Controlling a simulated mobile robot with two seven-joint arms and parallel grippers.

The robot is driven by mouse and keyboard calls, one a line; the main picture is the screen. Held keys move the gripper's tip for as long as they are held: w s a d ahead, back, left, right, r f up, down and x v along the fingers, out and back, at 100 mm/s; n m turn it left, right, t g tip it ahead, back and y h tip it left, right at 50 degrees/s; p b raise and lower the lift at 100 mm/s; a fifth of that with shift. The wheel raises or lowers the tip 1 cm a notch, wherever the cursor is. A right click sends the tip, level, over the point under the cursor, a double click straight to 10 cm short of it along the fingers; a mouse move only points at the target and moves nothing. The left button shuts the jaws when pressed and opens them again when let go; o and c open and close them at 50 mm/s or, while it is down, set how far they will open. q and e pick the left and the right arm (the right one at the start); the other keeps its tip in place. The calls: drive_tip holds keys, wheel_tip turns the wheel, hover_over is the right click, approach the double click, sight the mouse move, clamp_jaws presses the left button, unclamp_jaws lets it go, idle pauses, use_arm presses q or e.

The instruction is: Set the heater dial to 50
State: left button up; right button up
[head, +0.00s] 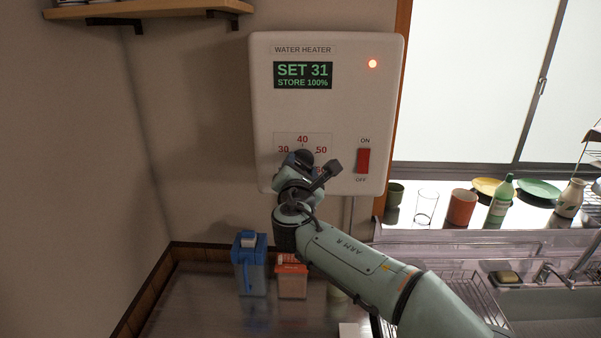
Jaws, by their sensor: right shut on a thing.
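The white water heater (330,110) hangs on the wall in the head view. Its display (303,75) reads SET 31 and STORE 100%. The dial scale (303,140) shows 30, 40 and 50; its lower right part is mostly covered. The dial itself is hidden behind my right gripper (308,165), which is at the heater's lower front and shut on the dial. The red switch (363,161) sits right of the gripper between ON and OFF labels. My left gripper is out of view.
A blue container (249,266) and an orange-topped container (291,278) stand on the counter below. Cups, a glass, a green bottle (500,200) and plates line the window sill at right. A shelf (150,10) juts out at the upper left.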

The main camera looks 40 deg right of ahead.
drive_tip(key=m+b, duration=0.7)
drive_tip(key=m, duration=0.3)
drive_tip(key=shift+w+a+r+m+b, duration=0.1)
drive_tip(key=shift+m+b, duration=0.25)
drive_tip(key=shift+m, duration=0.05)
drive_tip(key=m+b, duration=0.2)
drive_tip(key=m, duration=0.3)
drive_tip(key=shift+r+b, duration=0.1)
drive_tip(key=shift+b, duration=0.25)
drive_tip(key=m+b, duration=0.1)
drive_tip(key=m, duration=0.2)
drive_tip(key=shift+r+m, duration=0.15)
drive_tip(key=shift+m, duration=0.25)
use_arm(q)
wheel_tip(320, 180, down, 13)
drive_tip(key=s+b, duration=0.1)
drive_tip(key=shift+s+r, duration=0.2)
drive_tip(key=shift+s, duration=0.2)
use_arm(e)
drive_tip(key=shift+m, duration=1.5)
drive_tip(key=shift+r, duration=0.1)
